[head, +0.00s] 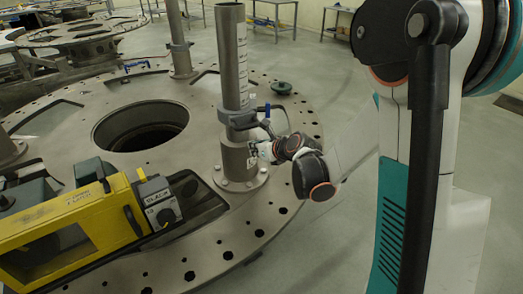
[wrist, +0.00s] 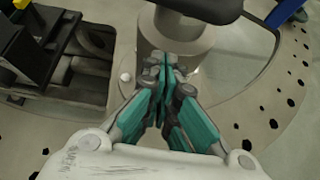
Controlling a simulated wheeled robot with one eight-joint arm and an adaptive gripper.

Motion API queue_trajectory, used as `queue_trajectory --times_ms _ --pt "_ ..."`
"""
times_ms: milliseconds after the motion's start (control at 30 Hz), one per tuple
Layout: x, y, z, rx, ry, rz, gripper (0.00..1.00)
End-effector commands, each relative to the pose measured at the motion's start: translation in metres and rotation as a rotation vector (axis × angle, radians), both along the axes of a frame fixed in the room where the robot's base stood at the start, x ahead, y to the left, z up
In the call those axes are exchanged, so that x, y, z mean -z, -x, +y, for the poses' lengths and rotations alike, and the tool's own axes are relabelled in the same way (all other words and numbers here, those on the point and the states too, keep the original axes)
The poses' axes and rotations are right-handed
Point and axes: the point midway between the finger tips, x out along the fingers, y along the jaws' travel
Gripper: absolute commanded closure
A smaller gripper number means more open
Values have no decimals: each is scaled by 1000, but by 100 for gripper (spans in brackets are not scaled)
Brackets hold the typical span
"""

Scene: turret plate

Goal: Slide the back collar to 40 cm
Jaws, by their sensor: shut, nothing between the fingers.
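A grey post (head: 232,60) with a printed scale stands upright on the round turret plate (head: 190,250). A dark clamp collar (head: 241,120) sits around it just above its wider base, with a blue-tipped lever at its right. A second post (head: 176,35) stands farther back. I cannot tell which collar is the one called back. My gripper (wrist: 166,65), with teal fingers, is shut and empty, in front of the post's base (wrist: 180,40) in the wrist view. A dark part, probably the collar (wrist: 200,8), crosses the top edge there. In the head view my gripper is beside the base, mostly hidden.
A yellow device (head: 75,225) with a grey box lies on the plate at the left. The plate has a large central hole (head: 140,125) and several slots. A dark green knob (head: 281,88) sits behind the post. Workbenches (head: 275,15) stand far back.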

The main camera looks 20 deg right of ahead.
Motion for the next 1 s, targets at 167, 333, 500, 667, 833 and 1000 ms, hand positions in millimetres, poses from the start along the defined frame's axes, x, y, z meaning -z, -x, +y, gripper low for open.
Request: queue_trajectory --times_ms 167,333,500,667,833,1000 --pt "-24 -3 0 0 0 0 100" --pt "-37 -6 1 0 0 0 100" --pt "-40 -7 1 0 0 0 100" --pt "-40 -7 1 0 0 0 100" --pt "-43 -6 1 -1 1 0 100" --pt "-68 -6 1 0 0 -1 100"
